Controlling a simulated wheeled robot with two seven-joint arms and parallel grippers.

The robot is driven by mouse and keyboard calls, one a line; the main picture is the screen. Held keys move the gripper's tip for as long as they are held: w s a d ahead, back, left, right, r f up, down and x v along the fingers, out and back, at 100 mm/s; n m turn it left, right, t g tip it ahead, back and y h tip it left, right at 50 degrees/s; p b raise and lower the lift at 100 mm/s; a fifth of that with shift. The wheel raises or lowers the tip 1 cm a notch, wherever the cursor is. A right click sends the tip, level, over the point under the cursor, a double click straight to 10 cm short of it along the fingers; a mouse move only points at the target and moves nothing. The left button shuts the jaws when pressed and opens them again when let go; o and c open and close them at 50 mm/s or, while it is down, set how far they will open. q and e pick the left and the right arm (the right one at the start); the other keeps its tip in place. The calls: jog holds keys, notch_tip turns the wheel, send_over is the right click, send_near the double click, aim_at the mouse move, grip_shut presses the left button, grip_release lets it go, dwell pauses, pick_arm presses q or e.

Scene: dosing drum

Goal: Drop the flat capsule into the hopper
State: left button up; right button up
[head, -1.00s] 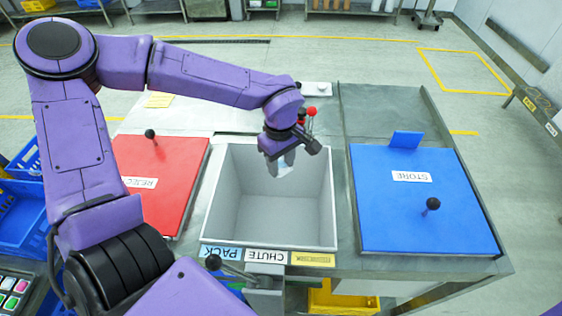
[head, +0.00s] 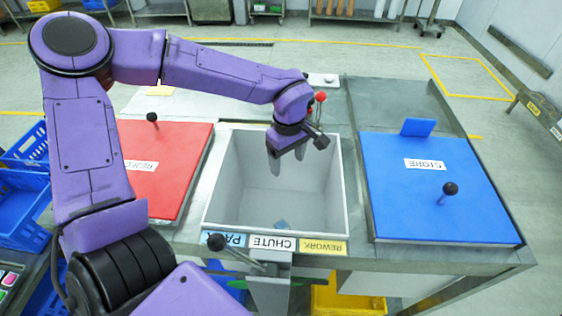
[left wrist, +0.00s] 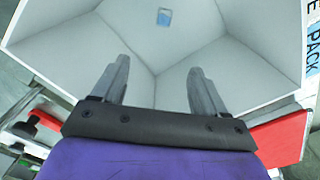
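The hopper is an open grey-white square bin (head: 213,205) in the middle of the table, labelled CHUTE on its front. A small flat blue-and-white piece, which looks like the capsule (head: 281,224), lies inside on the hopper's floor near the front wall. It also shows in the left wrist view (left wrist: 164,17), at the top. My left gripper (head: 287,157) points down over the hopper's back part, its fingers apart and empty. The open fingers show in the left wrist view too (left wrist: 158,82). My right gripper is not in view.
A red lid marked REJECT (head: 175,175) with a black knob lies left of the hopper. A blue lid marked STORE (head: 430,200) with a knob lies right. A black-knobbed lever (head: 216,242) stands at the front by the PACK, CHUTE and REWORK labels.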

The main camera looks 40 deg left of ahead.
pick_arm(q)
notch_tip(320, 180, up, 10)
jog(key=shift+r, duration=0.25)
dwell(0.6)
